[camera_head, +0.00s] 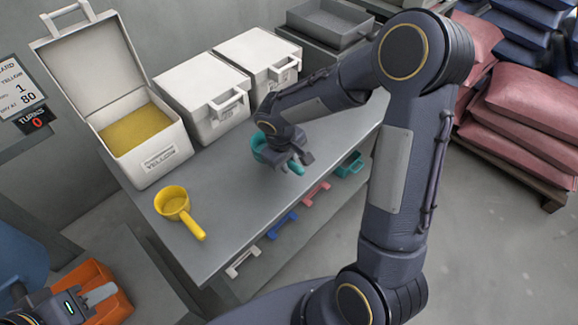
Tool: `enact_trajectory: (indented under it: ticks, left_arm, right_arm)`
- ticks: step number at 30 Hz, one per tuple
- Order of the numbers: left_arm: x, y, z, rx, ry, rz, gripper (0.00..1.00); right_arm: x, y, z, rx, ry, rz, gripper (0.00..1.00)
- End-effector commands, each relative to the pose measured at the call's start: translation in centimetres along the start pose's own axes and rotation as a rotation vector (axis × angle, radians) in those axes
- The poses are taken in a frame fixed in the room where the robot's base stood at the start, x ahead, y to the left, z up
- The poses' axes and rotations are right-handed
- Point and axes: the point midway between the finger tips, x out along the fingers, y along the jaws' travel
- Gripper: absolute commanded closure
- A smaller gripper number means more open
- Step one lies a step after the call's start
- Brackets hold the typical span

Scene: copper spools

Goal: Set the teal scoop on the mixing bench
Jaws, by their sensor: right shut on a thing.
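The teal scoop (259,150) is in my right gripper (289,162), over the middle of the grey bench (232,182). The gripper is shut on it and hides part of it; the bowl shows to the left and the handle end to the right. I cannot tell whether the scoop touches the bench top. My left gripper (62,309) is at the lower left corner, partly cut off, beside an orange container; its jaws are not clear. Which surface is the mixing bench is not clear.
A yellow scoop (173,203) lies at the bench's near left end. An open bin (146,164) of yellow powder and two closed white bins (202,88) line the back. Coloured handles (282,226) show below the front edge. Red sacks (525,110) stand right. The orange container (105,310) is lower left.

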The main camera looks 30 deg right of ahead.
Motion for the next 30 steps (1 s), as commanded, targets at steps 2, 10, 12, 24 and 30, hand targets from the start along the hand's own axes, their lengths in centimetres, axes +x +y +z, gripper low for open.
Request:
enact_trajectory:
  ticks: [2, 10, 12, 24, 30]
  left_arm:
    - [-0.1, 0.0, 0.0, 0.000, 0.000, 0.000, 0.64]
    - [-0.5, 0.2, -0.2, 0.000, 0.000, 0.000, 0.64]
    - [-0.6, 0.3, -0.3, 0.000, 0.000, 0.000, 0.64]
    - [-0.2, 0.1, -0.1, 0.000, 0.000, 0.000, 0.64]
    - [-0.2, 0.1, -0.1, 0.000, 0.000, 0.000, 0.64]
  right_arm:
    - [0.5, 0.3, -0.2, 0.002, -0.001, 0.000, 1.00]
    - [3.7, 0.4, -0.5, -0.001, -0.004, -0.002, 1.00]
    - [4.4, 0.2, -0.5, -0.001, -0.002, -0.001, 1.00]
    - [5.0, 0.1, -0.6, 0.001, 0.001, 0.000, 1.00]
    - [4.9, 0.1, -0.6, 0.001, 0.001, 0.000, 0.62]
